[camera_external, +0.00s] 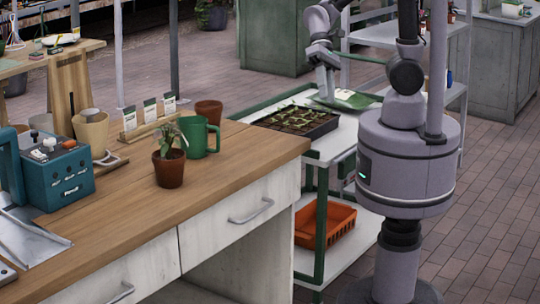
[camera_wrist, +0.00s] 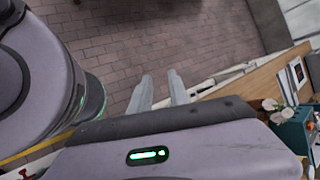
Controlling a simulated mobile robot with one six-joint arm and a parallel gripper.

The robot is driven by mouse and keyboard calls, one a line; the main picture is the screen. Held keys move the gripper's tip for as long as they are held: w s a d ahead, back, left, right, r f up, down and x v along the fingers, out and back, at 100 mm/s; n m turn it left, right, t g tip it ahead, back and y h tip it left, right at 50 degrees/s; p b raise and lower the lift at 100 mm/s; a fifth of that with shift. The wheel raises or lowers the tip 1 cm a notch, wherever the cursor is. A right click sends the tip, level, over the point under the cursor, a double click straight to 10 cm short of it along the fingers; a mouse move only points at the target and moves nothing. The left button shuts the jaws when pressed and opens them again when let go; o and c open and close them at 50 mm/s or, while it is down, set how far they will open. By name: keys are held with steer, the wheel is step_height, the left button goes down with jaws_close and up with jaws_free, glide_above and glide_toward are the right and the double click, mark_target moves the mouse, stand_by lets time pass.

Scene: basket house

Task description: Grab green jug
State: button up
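The green jug (camera_external: 199,137) stands upright on the wooden worktop of the bench, its handle facing right. A small potted plant in front covers part of its left side. My gripper (camera_external: 326,92) is up and to the right of the jug, well apart from it, over the far end of the trolley by the seedling tray. In the wrist view its two grey fingers (camera_wrist: 159,76) stand apart with nothing between them. I cannot make out the jug in the wrist view.
The potted plant (camera_external: 169,168) stands close to the jug's front left, and an empty terracotta pot (camera_external: 209,110) is just behind it. Seed packets in a wooden holder (camera_external: 148,128) are to the left. A seedling tray (camera_external: 296,121) lies on the trolley. The worktop's right front is clear.

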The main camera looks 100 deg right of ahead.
steer(key=w+f+m+y, duration=0.2)
steer(key=w+m+y, duration=0.1)
steer(key=w, duration=0.2)
steer(key=m+t+y, duration=0.2)
steer(key=m+t, duration=1)
steer(key=m, duration=0.2)
glide_toward(217, 138)
steer(key=b+x, duration=0.3)
steer(key=x, duration=0.9)
steer(key=shift+w+a+f+b, duration=0.1)
steer(key=shift+w+b, duration=0.1)
steer(key=shift+b, duration=0.2)
jaws_close()
steer(key=shift+s, duration=0.1)
